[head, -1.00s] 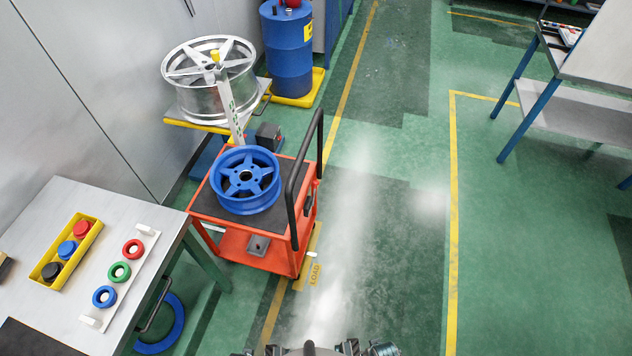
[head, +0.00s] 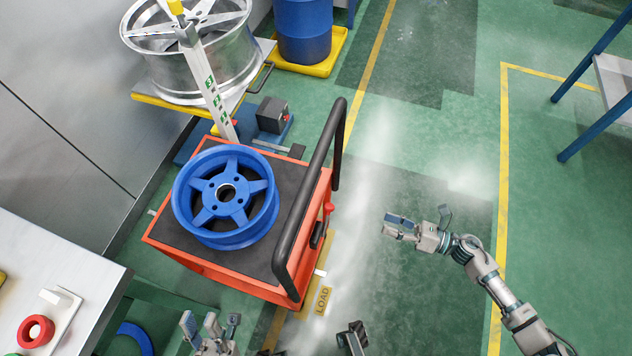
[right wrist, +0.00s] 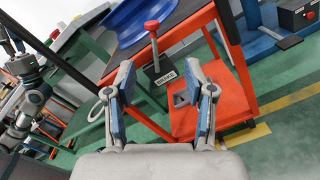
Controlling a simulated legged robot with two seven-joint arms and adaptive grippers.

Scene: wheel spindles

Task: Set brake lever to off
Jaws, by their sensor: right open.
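The brake lever (right wrist: 152,27) has a red knob on a pale stem. It rises from a black base labelled BRAKE (right wrist: 165,75) on the side of the orange cart (right wrist: 208,100). In the head view the red knob (head: 328,208) shows small at the cart's right side, beside the black handle. My right gripper (head: 421,215) is open and empty, to the right of the cart and apart from the lever. In the right wrist view its two blue-padded fingers (right wrist: 168,80) frame the lever's base. My left gripper (head: 210,322) is open and empty at the bottom edge.
A blue wheel (head: 226,195) lies on the cart's dark top. The tall black handle (head: 310,195) rises close to the lever. A silver wheel (head: 190,62) sits on a yellow-edged stand behind. A table (head: 50,260) stands at left. Floor right of the cart is clear.

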